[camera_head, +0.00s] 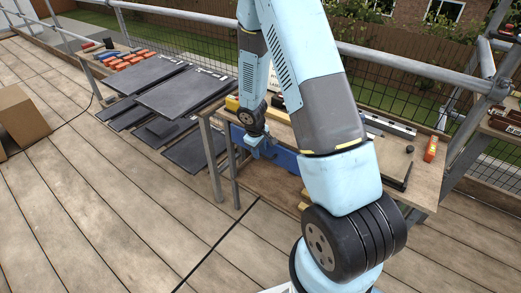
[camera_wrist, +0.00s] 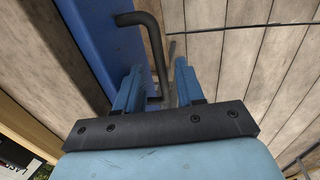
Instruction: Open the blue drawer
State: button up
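The blue drawer (camera_head: 284,157) is under the wooden workbench top in the head view, partly hidden by my arm. In the wrist view, its blue front (camera_wrist: 101,40) runs down the left side and carries a dark bar handle (camera_wrist: 153,52). My gripper (camera_wrist: 156,88) has its two blue fingers apart. The lower part of the handle lies between the fingers, with a visible gap to the right finger. I cannot tell whether the left finger touches the handle. In the head view, my gripper (camera_head: 258,145) is at the drawer front. I cannot see whether the drawer is shut fully.
The workbench (camera_head: 413,173) carries tools, including an orange item (camera_head: 431,149). Dark slates (camera_head: 180,95) lie in stacks left of it. A cardboard box (camera_head: 20,117) stands at the far left. Metal railings run behind the bench. The plank floor in front is clear.

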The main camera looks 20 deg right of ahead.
jog(key=shift+c, duration=0.5)
grip_shut()
